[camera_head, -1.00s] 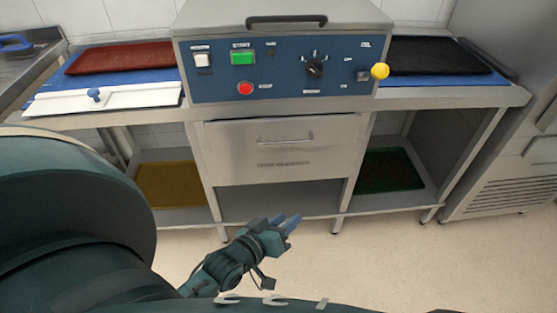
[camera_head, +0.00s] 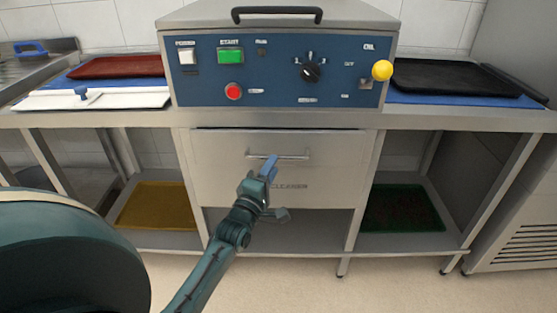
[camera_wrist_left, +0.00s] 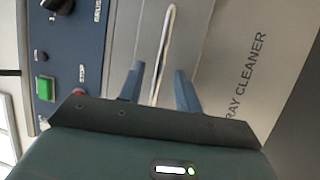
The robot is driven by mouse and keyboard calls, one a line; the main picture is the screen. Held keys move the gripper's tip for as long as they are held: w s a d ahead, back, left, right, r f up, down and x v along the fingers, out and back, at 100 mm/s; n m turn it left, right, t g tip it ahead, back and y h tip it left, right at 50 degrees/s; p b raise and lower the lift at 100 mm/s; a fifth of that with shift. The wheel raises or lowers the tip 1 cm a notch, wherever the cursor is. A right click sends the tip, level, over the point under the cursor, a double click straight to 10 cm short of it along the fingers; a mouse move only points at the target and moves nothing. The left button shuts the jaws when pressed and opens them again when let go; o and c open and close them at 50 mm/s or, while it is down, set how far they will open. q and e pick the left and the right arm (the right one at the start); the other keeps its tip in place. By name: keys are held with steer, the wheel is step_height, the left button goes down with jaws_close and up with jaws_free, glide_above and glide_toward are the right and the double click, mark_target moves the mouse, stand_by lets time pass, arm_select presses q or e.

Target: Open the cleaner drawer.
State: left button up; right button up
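The cleaner drawer (camera_head: 230,185) is a plain metal front below the blue control panel, and it looks shut. Its bar handle (camera_head: 290,154) runs across the upper part of the front. My left gripper (camera_head: 268,166) is in front of the drawer at the handle. In the left wrist view the gripper (camera_wrist_left: 158,88) is open, with one blue finger on each side of the handle bar (camera_wrist_left: 164,50). I cannot tell whether the fingers touch the bar. The lettering "TRAY CLEANER" (camera_wrist_left: 246,78) shows on the drawer front there. My right gripper is not in view.
A yellow tray (camera_head: 155,205) and a green tray (camera_head: 402,207) lie on the lower shelves. The floor in front looks clear.

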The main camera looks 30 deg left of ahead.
arm_select(q)
steer(key=x, duration=0.5)
steer(key=shift+d, duration=0.1)
steer(key=shift+s, duration=0.1)
jaws_close()
stand_by(0.4)
